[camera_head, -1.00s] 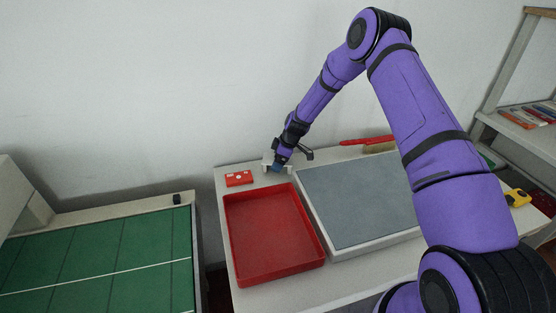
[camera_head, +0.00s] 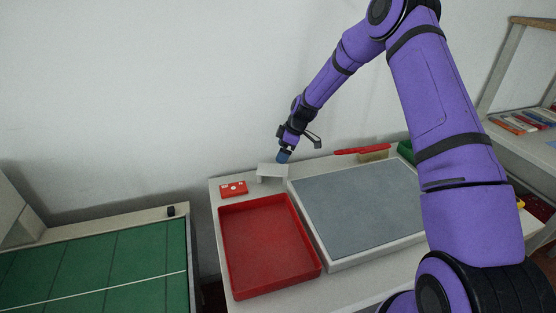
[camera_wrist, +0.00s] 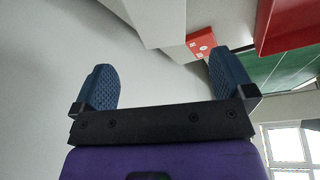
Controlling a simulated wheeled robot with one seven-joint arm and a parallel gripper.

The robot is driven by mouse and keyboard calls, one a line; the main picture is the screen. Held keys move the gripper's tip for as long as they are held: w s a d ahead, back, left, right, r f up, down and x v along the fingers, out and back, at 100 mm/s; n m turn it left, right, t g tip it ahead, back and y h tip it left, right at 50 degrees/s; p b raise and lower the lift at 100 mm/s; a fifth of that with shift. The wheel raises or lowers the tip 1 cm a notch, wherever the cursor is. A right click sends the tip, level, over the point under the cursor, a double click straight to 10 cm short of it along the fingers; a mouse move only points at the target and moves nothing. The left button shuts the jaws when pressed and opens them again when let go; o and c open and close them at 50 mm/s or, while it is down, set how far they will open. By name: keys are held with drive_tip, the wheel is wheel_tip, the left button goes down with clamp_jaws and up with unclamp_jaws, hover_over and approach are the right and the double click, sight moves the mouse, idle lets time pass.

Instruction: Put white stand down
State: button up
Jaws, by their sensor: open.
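The white stand (camera_head: 270,171) rests on the back of the pale table, between the red card-like box and the grey board. My gripper (camera_head: 284,157) is just above and at the right end of the stand in the head view. In the wrist view my gripper's blue fingers (camera_wrist: 165,82) are spread wide with nothing between them. A pale surface, which looks like part of the stand (camera_wrist: 150,18), shows beyond the fingertips, apart from them.
A red tray (camera_head: 268,290) and a grey board with a white frame (camera_head: 425,238) fill the table front. A small red box (camera_head: 233,188) lies left of the stand. A red-handled brush (camera_head: 362,151) lies to the right. A green-topped table (camera_head: 90,275) stands at the left.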

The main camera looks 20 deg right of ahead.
drive_tip(key=s+r+m+t+h, duration=0.1)
drive_tip(key=s+r+m, duration=0.1)
drive_tip(key=s+r, duration=0.6)
drive_tip(key=s+r+m+h, duration=0.15)
drive_tip(key=s+r, duration=0.35)
drive_tip(key=r, duration=0.7)
drive_tip(key=s+r+m+t, duration=0.1)
drive_tip(key=s+r+m, duration=0.1)
drive_tip(key=s+r, duration=0.65)
drive_tip(key=s+d+r+m, duration=0.1)
drive_tip(key=s+r+m, duration=0.3)
drive_tip(key=s, duration=0.9)
drive_tip(key=s+d+r+m+t+h, duration=0.1)
drive_tip(key=s+r+m, duration=0.3)
drive_tip(key=s, duration=0.9)
drive_tip(key=shift+d+r+t, duration=0.3)
drive_tip(key=shift+d+r, duration=0.1)
drive_tip(key=shift+d, duration=0.25)
